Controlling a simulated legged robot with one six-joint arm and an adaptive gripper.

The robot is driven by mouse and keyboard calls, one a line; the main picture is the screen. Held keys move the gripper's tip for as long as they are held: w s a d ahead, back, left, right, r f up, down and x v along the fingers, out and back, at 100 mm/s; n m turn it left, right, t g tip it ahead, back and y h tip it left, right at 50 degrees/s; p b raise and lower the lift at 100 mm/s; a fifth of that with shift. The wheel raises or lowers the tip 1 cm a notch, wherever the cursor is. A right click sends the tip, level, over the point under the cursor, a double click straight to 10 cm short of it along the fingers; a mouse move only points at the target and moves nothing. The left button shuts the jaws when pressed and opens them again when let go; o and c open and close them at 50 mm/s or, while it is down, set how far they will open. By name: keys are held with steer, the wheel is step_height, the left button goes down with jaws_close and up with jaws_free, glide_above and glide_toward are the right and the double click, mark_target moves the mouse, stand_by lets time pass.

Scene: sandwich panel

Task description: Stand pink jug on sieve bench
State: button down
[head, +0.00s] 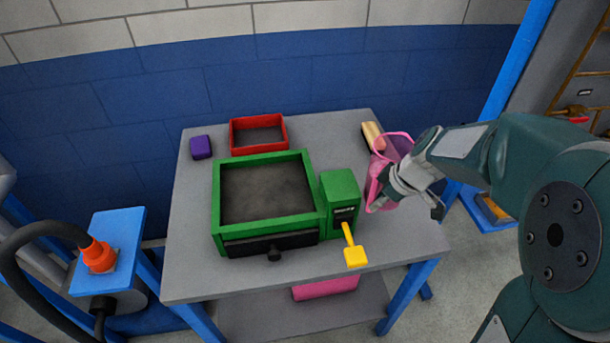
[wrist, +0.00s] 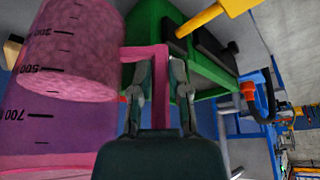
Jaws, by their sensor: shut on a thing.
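The pink jug (head: 377,174) is see-through and shows at the right side of the grey table in the head view. In the wrist view the jug (wrist: 68,125) fills the left side, with dark scale marks and a rough-textured mass inside. My gripper (head: 384,190) is shut on its handle; the fingers (wrist: 160,75) pinch the pink bar in the wrist view. The jug looks roughly upright. The grey bench top (head: 190,255) carries a green sieve box (head: 218,215) with a dark inside. I cannot tell whether the jug's base touches the bench.
A green control box (head: 340,190) with a yellow lever (head: 353,250) stands left of the jug. A cream and dark object (head: 371,134) lies behind it. A red tray (head: 234,138) and purple block (head: 201,147) are at the back. The front left bench top is clear.

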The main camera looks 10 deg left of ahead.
step_height(320, 180, down, 10)
steer(key=shift+d+f, duration=0.1)
steer(key=c, duration=0.6)
jaws_free()
steer(key=v, duration=1.2)
steer(key=s+r+m+t+h, duration=0.1)
steer(key=s+r+m, duration=0.2)
steer(key=s+m, duration=0.1)
steer(key=s+d+r+m+t+h, duration=0.1)
steer(key=s+r+m, duration=0.3)
steer(key=s, duration=0.3)
steer(key=s+r+m+t+h, duration=0.1)
steer(key=s+r+m+h, duration=0.1)
steer(key=s+r+m, duration=0.2)
steer(key=shift+s+d+r+m+t, duration=0.1)
steer(key=shift+s+d+m+t, duration=0.1)
steer(key=shift+s, duration=0.35)
steer(key=shift+s+d+r+m+t, duration=0.1)
steer(key=shift+s+m, duration=0.1)
steer(key=shift+s, duration=0.4)
